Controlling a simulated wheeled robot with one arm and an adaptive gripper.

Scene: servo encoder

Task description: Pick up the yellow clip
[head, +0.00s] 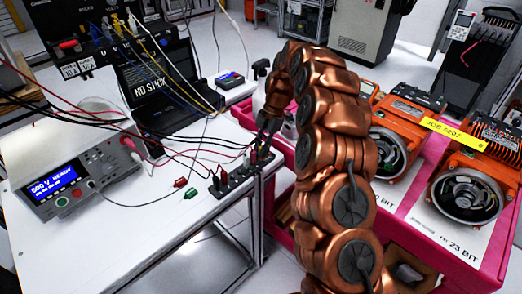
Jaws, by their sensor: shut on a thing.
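My gripper (261,147) is at the end of the copper-coloured arm and points down at the right end of a dark terminal strip (236,178). The strip lies along the right edge of the white bench. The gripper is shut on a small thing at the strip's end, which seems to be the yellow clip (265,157). The fingers partly hide it, and it is too small to show whether it still touches the strip. Red and black plugs stand in the strip to its left.
A red clip (180,182) and a green clip (190,193) lie on the white bench (135,225). A grey meter (78,180) stands left, with loose cables crossing to the strip.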

